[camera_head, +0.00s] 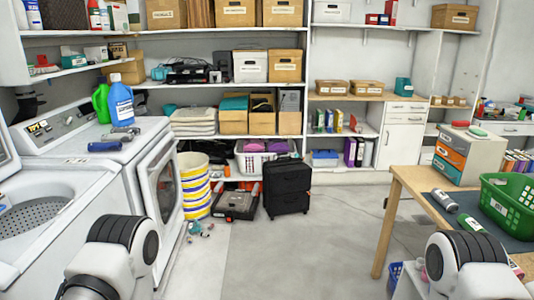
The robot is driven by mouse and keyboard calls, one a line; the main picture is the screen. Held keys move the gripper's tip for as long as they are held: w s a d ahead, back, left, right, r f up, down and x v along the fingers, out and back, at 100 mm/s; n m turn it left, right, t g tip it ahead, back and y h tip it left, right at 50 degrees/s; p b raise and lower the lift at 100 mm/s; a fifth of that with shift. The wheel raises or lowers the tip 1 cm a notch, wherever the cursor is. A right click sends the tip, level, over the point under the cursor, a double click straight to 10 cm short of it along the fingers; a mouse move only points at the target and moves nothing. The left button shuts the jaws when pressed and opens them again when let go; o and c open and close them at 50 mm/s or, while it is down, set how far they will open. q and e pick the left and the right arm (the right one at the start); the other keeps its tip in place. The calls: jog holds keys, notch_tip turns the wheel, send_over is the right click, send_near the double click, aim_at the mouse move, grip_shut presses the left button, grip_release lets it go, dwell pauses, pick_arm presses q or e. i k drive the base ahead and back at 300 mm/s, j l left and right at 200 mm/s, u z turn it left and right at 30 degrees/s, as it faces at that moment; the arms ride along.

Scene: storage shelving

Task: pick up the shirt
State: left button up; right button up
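I cannot make out a shirt for certain. A white basket (243,162) below the shelves holds purple, cloth-like items (262,146), but I cannot tell what they are. A pale folded stack (193,115) lies on a lower shelf and may be cloth or paper. My two arms show at the bottom left and bottom right. Neither gripper is in view, so I cannot tell whether they are open or shut.
A white washer (45,205) and a front-loading machine (140,150) stand at the left. A black suitcase (287,187) and a striped bin (194,188) stand near the shelves. A wooden table (408,181) with a green basket (494,212) is at the right. The middle floor is clear.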

aim_at(135, 131)
jog(key=i, duration=0.9)
jog(key=i+l+u, duration=0.1)
jog(key=i, duration=0.8)
jog(key=i+l, duration=0.1)
jog(key=i, duration=0.85)
